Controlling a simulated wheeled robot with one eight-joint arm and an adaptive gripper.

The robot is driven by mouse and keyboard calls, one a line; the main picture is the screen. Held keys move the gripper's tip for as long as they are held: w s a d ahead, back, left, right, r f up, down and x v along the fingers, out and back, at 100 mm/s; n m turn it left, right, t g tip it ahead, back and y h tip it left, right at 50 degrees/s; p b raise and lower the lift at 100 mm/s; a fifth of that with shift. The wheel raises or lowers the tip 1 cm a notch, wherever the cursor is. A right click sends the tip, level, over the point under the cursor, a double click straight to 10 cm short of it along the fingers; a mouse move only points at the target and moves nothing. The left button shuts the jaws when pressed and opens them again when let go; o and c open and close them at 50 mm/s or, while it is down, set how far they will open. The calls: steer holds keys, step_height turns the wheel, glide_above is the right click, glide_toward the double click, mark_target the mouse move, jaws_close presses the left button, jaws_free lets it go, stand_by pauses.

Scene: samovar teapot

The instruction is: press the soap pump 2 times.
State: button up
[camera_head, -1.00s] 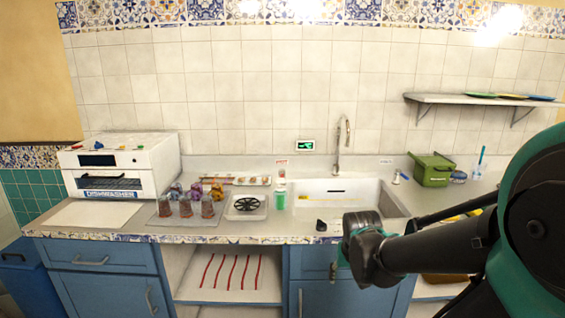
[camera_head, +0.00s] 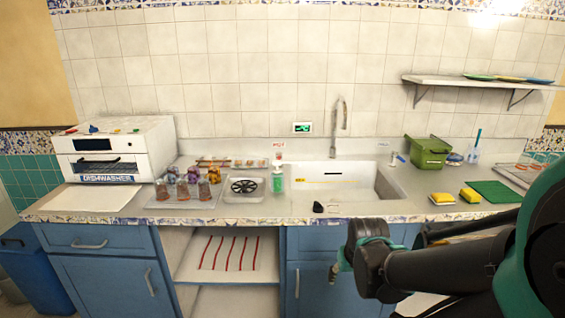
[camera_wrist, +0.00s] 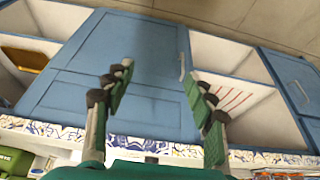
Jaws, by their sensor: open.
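The soap pump (camera_head: 278,181) appears to be the green bottle with a pale top, upright on the counter just left of the sink. My gripper (camera_head: 343,266) is in front of the blue cabinets, below the counter edge and to the right of the bottle, well apart from it. In the wrist view my gripper (camera_wrist: 158,76) has its two fingers spread, with nothing between them. The bottle cannot be made out in the wrist view.
The sink (camera_head: 335,178) with its tall faucet (camera_head: 340,115) lies right of the bottle. A drying tray (camera_head: 243,196) and several cups stand to its left. Yellow sponges (camera_head: 442,198), a green mat (camera_head: 494,191) and a green box (camera_head: 428,152) are farther right. The counter edge (camera_head: 250,218) runs above my gripper.

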jaws_close()
stand_by(1.4)
